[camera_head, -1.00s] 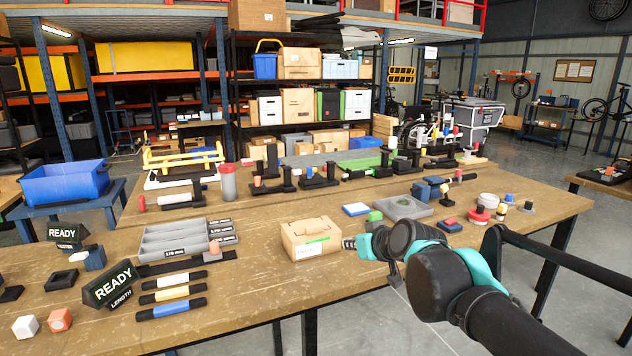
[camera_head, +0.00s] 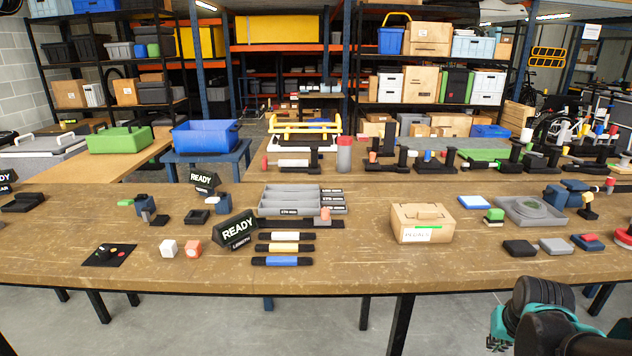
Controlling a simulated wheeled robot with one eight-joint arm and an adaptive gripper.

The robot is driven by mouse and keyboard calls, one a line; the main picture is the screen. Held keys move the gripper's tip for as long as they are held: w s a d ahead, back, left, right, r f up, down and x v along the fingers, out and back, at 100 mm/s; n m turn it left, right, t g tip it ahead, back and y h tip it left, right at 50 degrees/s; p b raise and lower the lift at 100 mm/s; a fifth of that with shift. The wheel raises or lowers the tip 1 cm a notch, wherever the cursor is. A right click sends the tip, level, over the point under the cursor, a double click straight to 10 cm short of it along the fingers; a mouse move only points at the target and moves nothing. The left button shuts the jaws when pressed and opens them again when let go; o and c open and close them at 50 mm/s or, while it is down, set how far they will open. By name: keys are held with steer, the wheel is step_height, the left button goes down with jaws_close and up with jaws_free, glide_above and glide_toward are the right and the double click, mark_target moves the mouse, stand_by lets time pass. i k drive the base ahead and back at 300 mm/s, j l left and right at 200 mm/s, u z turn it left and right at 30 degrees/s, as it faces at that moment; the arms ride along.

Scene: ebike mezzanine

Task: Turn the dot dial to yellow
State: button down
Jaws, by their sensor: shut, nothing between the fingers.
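The dot dial (camera_head: 95,260) is a flat black plate with a raised dark knob and small coloured dots, near the front edge of the wooden table at the left. A red dot and a yellowish dot can be made out; which one the knob points to is too small to tell. My gripper (camera_head: 495,343) is shut and empty at the lower right, in front of the table and far from the dial. Only its small dark end shows beside the teal part of my arm.
Several striped bars lie beyond. A cardboard box (camera_head: 421,223) stands at mid-table. Bare wood (camera_head: 350,265) lies along the front edge.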

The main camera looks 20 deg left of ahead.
mark_target(104, 251)
steer(key=u, duration=2.05)
